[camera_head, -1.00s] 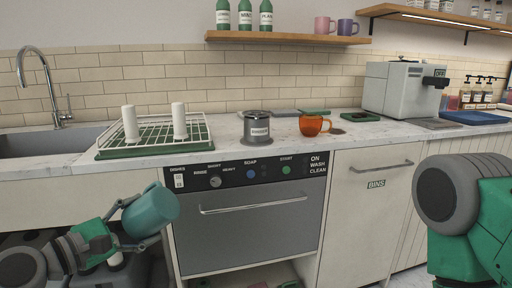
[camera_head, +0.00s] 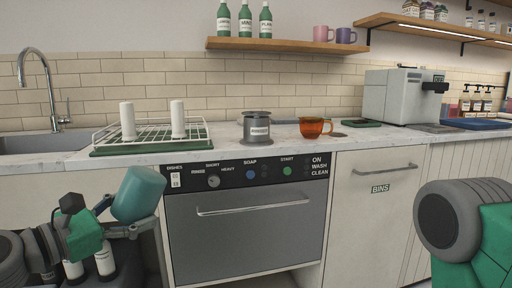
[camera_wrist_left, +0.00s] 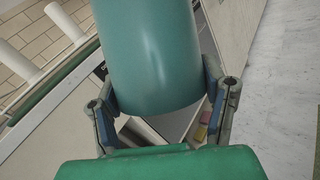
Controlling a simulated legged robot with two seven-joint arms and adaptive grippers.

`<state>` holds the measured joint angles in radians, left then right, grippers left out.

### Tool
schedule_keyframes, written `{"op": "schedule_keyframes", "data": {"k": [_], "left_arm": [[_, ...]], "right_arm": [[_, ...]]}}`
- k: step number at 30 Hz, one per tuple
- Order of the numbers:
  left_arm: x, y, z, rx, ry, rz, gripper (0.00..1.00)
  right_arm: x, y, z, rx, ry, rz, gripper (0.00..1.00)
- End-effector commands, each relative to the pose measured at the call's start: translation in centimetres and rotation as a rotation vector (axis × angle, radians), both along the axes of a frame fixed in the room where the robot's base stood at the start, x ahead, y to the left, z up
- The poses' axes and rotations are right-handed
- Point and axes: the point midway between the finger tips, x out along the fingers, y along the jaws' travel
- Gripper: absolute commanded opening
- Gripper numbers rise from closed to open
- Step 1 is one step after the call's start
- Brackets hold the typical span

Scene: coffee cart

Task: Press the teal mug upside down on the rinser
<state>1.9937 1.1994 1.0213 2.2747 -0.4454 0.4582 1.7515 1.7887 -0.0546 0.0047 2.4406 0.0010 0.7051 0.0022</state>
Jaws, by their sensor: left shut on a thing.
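The teal mug (camera_head: 140,192) is at the lower left of the head view, in front of the counter and below its top, tilted. My left gripper (camera_head: 128,214) is shut on it. In the left wrist view the mug (camera_wrist_left: 150,55) fills the upper middle between the two fingers; its opening does not show clearly. A grey metal cylinder with a wide flat top and a small label (camera_head: 256,130), which looks like the rinser, stands on the counter, up and right of the mug and well apart from it. My right arm shows at the right edge, but its gripper does not.
A green drying rack with white posts (camera_head: 150,135) stands left of the cylinder, an orange cup (camera_head: 312,127) close to its right. A grey coffee machine (camera_head: 400,95) stands farther right. The dishwasher front (camera_head: 245,225) is below. Some bare counter (camera_head: 225,150) lies between rack and cylinder.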

Motion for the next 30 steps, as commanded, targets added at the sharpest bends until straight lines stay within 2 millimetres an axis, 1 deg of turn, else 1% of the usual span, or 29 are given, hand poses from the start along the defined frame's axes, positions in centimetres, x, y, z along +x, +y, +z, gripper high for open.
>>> {"op": "schedule_keyframes", "data": {"k": [5,7,8,14,16,18,21,30], "left_arm": [[0.0,0.0,0.3,0.000,-0.003,0.000,0.26],[0.0,0.0,0.2,-0.008,0.001,0.000,0.26],[0.0,0.0,0.1,-0.018,0.005,0.000,0.26],[0.0,0.0,-0.5,-0.177,0.093,-0.001,0.26],[0.0,0.0,-0.5,-0.291,0.158,-0.001,0.26],[0.0,0.0,-0.1,-0.373,0.205,0.000,0.26],[0.0,0.0,0.2,-0.444,0.242,0.000,0.26],[0.0,0.0,0.2,-0.464,0.252,0.000,0.26]], "right_arm": [[0.0,0.0,0.2,0.000,-0.001,0.000,0.40],[0.0,0.0,-0.1,0.000,-0.001,0.000,0.40],[0.0,0.0,-0.4,0.000,-0.001,0.000,0.40],[0.0,0.0,-3.7,0.000,0.000,0.000,0.40],[0.0,0.0,-4.2,0.000,0.000,0.000,0.40],[0.0,0.0,-3.6,0.000,0.001,0.000,0.40],[0.0,0.0,-3.5,0.000,-0.001,0.000,0.40],[0.0,0.0,-3.5,0.000,-0.001,0.000,0.40]]}}
